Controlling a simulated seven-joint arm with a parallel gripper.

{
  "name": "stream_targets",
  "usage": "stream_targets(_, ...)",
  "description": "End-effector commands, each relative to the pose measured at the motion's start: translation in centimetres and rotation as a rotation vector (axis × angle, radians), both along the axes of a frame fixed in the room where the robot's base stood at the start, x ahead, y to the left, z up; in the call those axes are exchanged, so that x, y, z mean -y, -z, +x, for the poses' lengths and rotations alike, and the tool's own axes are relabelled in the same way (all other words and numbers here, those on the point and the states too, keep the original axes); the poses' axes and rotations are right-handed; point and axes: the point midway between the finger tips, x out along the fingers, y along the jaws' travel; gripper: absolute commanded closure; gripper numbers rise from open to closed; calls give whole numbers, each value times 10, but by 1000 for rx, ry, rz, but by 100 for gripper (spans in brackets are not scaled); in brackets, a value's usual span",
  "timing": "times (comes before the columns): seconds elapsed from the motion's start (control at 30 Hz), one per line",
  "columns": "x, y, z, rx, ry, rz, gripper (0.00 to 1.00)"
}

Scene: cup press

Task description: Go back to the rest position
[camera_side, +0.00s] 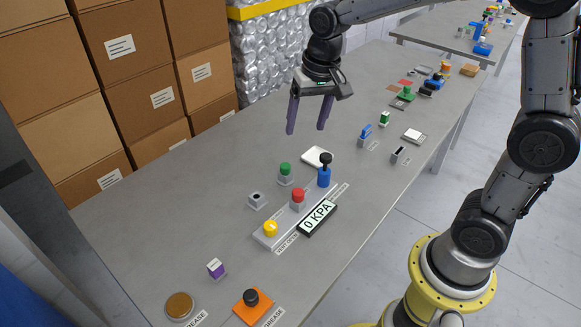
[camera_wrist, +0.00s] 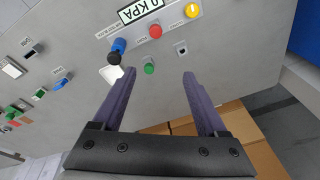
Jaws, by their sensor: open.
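My gripper (camera_side: 307,116) is open and empty, held above the grey table (camera_side: 190,208) near its back edge, with its purple fingers pointing down. In the wrist view my gripper (camera_wrist: 151,84) also shows spread fingers with nothing between them. Below and in front of it are a green button (camera_side: 285,169), a red button (camera_side: 298,195), a yellow button (camera_side: 270,229) and a blue lever with a black knob (camera_side: 324,172). A display (camera_side: 317,217) reads 0 KPA. My gripper touches none of these.
A white pad (camera_side: 316,156) lies behind the blue lever. A purple-and-white block (camera_side: 215,268), a brown round dish (camera_side: 179,306) and an orange base with a black knob (camera_side: 252,305) stand at the near left. Cardboard boxes (camera_side: 130,60) are stacked behind the table.

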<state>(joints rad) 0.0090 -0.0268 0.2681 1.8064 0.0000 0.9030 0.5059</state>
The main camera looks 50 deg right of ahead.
Motion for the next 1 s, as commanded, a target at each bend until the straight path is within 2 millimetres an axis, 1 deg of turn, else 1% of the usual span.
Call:
stream_targets(0.03,-1,-21,-15,49,-13,-3,25)
stream_targets(0.1,-1,-42,-37,102,-38,-9,25)
stream_targets(0.17,-2,-56,-58,145,-65,-18,25)
stream_targets(0.2,-2,-63,-72,171,-86,-24,25)
stream_targets(0.27,-2,-72,-94,212,-120,-36,25)
stream_targets(0.3,-3,-76,-110,236,-144,-46,25)
stream_targets(0.37,-3,-79,-132,271,-184,-62,25)
stream_targets(0.4,-3,-79,-146,291,-213,-73,25)
stream_targets(0.47,-3,-76,-166,315,-254,-91,25)
stream_targets(0.5,-3,-73,-178,326,-282,-103,25)
stream_targets(0.6,-3,-59,-202,336,-357,-133,25)
stream_targets(0.73,-3,-38,-217,294,-446,-157,25)
stream_targets(0.83,-3,-38,-217,294,-483,-169,25)
stream_targets(1.0,-3,-39,-216,293,-491,-173,25)
